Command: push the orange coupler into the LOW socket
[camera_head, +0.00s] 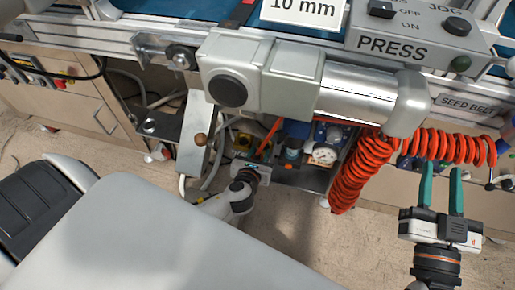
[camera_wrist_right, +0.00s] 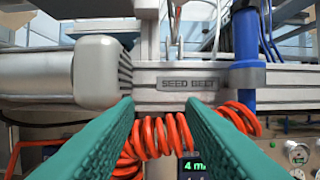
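I cannot make out the orange coupler or a socket marked LOW. An orange-red coiled hose (camera_head: 358,172) hangs below the press and runs right as a level coil; it also shows in the right wrist view (camera_wrist_right: 158,136). My right gripper (camera_head: 441,170) has two teal fingers, apart and parallel, just below the level coil. In the wrist view, the coil shows beyond and between the fingers, with nothing clearly held. My left gripper (camera_head: 252,160) is under the press, pointing into the equipment. Its fingers are too small and cluttered to read; an orange strip shows beside it.
A round pressure gauge (camera_head: 324,154) and a blue-topped unit (camera_head: 293,153) sit below the press cylinder (camera_head: 352,92). A rail with a SEED BELT label (camera_head: 467,104) runs above the right gripper. A metal bracket (camera_head: 194,132) stands left of my left gripper. Floor below is open.

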